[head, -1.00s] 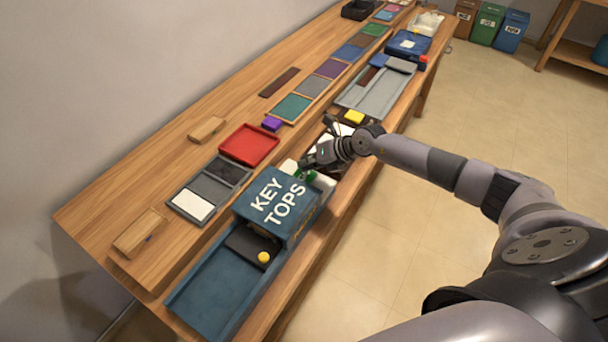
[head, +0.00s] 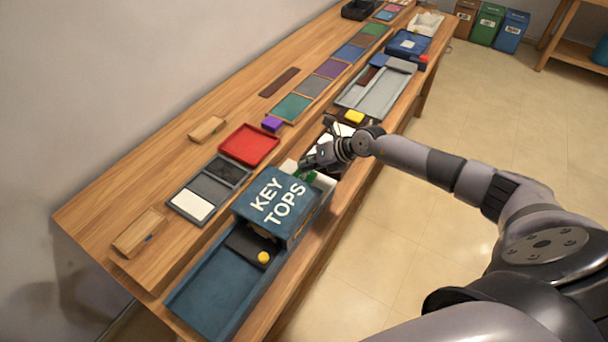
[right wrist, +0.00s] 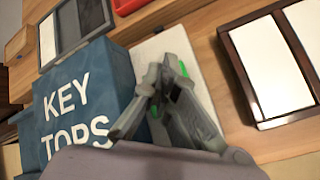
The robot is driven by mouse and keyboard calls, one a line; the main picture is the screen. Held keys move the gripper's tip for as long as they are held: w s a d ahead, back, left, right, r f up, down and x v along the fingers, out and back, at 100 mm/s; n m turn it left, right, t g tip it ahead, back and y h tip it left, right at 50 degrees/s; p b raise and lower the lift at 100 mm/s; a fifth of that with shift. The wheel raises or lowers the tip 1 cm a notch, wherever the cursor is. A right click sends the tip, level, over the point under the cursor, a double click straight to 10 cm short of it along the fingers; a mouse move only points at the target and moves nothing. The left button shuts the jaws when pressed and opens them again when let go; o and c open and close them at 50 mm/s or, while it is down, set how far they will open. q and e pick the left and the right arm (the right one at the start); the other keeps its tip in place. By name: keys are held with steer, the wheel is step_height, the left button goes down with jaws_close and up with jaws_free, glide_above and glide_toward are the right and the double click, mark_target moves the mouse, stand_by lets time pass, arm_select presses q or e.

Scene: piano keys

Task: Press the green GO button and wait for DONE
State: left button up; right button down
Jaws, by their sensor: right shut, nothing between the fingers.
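The green button (head: 298,174) sits on a white panel just behind the blue KEY TOPS box (head: 272,203). In the right wrist view, bits of the green button (right wrist: 183,69) show around my fingers, on the white panel (right wrist: 148,50). My right gripper (head: 306,167) is shut and empty, with its fingertips over the green button; it also shows in the right wrist view (right wrist: 167,72). The fingers hide most of the button, so I cannot tell whether it is pressed down. No DONE sign is readable. My left gripper is out of view.
A blue tray (head: 205,293) with a yellow knob (head: 263,257) lies in front of the box. A dark-framed tray with white pieces (right wrist: 271,62) lies right of the panel in the wrist view.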

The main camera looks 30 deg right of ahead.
steer(key=shift+f+b, duration=0.35)
steer(key=shift+f, duration=0.45)
stand_by(0.8)
steer(key=shift+r+p, duration=1)
steer(key=shift+p, duration=0.05)
step_height(320, 180, up, 5)
steer(key=p, duration=0.5)
stand_by(0.4)
